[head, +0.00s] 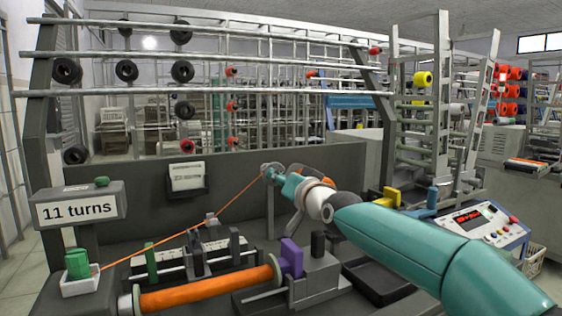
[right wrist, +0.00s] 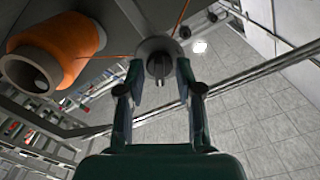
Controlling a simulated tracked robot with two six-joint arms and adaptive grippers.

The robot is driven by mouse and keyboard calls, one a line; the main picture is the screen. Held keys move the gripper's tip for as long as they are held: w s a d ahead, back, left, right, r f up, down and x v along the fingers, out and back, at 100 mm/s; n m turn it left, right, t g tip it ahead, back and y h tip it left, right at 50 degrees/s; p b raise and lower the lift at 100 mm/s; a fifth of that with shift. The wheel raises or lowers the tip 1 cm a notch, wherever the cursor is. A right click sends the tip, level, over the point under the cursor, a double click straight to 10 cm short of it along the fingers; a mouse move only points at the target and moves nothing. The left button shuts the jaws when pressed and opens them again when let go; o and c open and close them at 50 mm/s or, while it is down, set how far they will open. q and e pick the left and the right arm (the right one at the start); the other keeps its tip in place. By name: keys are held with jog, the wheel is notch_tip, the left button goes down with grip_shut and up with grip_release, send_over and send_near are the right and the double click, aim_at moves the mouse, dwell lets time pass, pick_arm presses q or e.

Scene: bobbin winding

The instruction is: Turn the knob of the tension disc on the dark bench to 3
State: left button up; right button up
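The tension disc (right wrist: 158,44) is a round grey disc with a dark knob (right wrist: 159,66) in the right wrist view. In the head view the disc sits on a post at the middle of the dark bench (head: 130,210), largely hidden by my right gripper (head: 272,172). That gripper also shows in the right wrist view (right wrist: 159,76). Its two green fingers stand apart on either side of the knob, with a visible gap at each side. The scale and knob setting cannot be read. My left gripper is out of view.
An orange thread (head: 175,238) runs from the front left to the disc. A large orange bobbin (head: 208,290), purple block (head: 291,257) and dark tray (head: 378,282) lie at the front.

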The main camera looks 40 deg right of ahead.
notch_tip(320, 180, up, 10)
jog(key=shift+f, duration=0.2)
dwell(0.5)
dwell(0.4)
